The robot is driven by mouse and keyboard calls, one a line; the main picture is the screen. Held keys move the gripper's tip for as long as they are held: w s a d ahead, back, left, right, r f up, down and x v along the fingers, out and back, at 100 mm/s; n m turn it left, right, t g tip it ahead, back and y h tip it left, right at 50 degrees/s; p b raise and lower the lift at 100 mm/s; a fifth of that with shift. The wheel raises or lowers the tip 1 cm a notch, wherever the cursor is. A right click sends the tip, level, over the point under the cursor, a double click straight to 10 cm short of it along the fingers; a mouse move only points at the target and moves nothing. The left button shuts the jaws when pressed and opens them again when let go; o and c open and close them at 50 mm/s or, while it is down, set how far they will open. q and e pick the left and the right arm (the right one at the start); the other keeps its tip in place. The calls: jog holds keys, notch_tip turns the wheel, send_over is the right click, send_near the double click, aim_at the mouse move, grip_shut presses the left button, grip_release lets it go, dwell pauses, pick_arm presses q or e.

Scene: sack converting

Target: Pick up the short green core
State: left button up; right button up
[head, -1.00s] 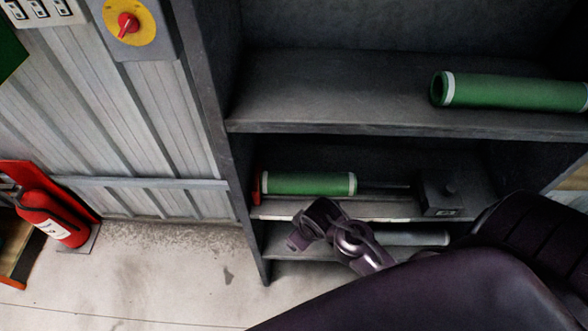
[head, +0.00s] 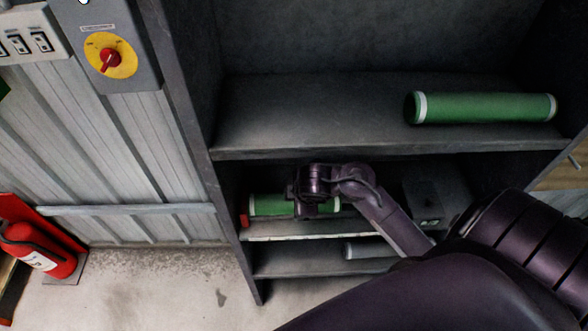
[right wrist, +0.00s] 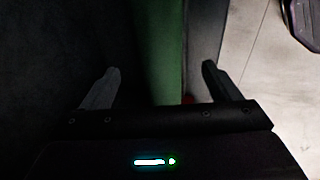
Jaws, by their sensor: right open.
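The short green core (head: 272,205) lies lengthwise on the middle shelf (head: 290,238) of the dark rack, with a pale band near its right end. My right gripper (head: 318,207) is in front of its right part and hides some of it. In the right wrist view, my right gripper (right wrist: 160,68) is open, and the green core (right wrist: 160,40) runs between its two fingers, which are apart. Whether the fingers reach down around the core is too dark to tell. My left gripper is not in view.
A longer green core (head: 487,108) lies on the upper shelf (head: 300,115). A dark box (head: 425,200) stands right on the middle shelf. A grey tube (head: 368,249) lies on the shelf below. The rack's left post (head: 190,110) is close. A fire extinguisher (head: 38,250) stands far left.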

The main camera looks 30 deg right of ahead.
jog(key=b+x, duration=0.1)
jog(key=x, duration=0.5)
jog(key=shift+d+f, duration=0.2)
jog(key=shift+f, duration=0.05)
jog(key=shift+c, duration=0.4)
jog(key=shift+r, duration=0.1)
jog(key=c, duration=1.3)
